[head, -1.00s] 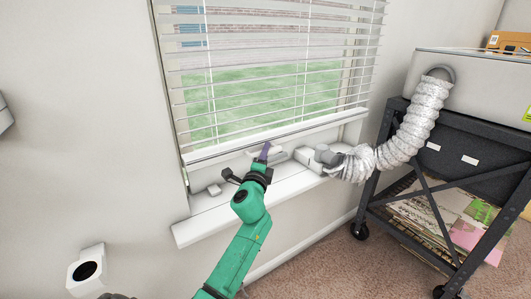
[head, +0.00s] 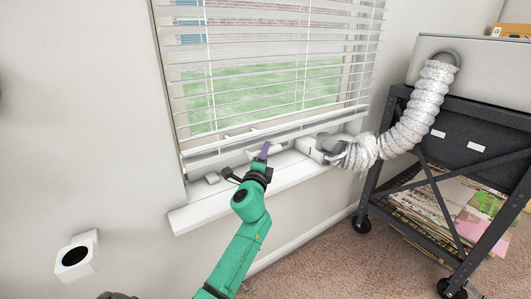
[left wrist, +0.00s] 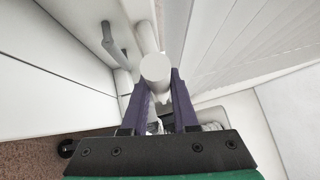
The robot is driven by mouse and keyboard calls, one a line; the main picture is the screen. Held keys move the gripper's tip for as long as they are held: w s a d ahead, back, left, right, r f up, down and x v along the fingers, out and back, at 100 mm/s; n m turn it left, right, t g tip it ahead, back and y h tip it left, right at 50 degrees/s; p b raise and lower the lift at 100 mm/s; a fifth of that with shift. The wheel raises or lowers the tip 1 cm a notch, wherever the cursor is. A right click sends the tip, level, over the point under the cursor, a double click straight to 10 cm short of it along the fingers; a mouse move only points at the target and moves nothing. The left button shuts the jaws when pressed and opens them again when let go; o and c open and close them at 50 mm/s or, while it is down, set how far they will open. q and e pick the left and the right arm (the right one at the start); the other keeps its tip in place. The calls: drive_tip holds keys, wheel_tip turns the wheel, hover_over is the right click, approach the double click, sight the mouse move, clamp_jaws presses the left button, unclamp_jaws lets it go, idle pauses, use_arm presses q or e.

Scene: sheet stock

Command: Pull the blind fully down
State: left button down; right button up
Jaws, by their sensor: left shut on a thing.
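The white slatted blind (head: 270,97) hangs over the window in the head view, its slats apart so the green outside shows through. Its bottom rail (head: 215,160) hangs a little above the white sill (head: 200,214), a gap still showing. My left gripper (head: 264,151) is at the middle of this lower edge. In the left wrist view, my left gripper's purple fingers (left wrist: 158,98) stand either side of a white round-ended bar (left wrist: 155,67), held between them. How the bar joins the blind is hidden. The slats also show in the left wrist view (left wrist: 235,40). My right gripper is out of view.
A white wall box (head: 77,256) is at lower left.

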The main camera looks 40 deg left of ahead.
use_arm(q)
drive_tip(key=shift+f, duration=0.45)
drive_tip(key=c, duration=0.9)
unclamp_jaws()
drive_tip(key=shift+o, duration=1.1)
drive_tip(key=shift+r, duration=0.1)
drive_tip(key=v, duration=1.4)
drive_tip(key=shift+s+d, duration=0.15)
drive_tip(key=shift+s, duration=0.15)
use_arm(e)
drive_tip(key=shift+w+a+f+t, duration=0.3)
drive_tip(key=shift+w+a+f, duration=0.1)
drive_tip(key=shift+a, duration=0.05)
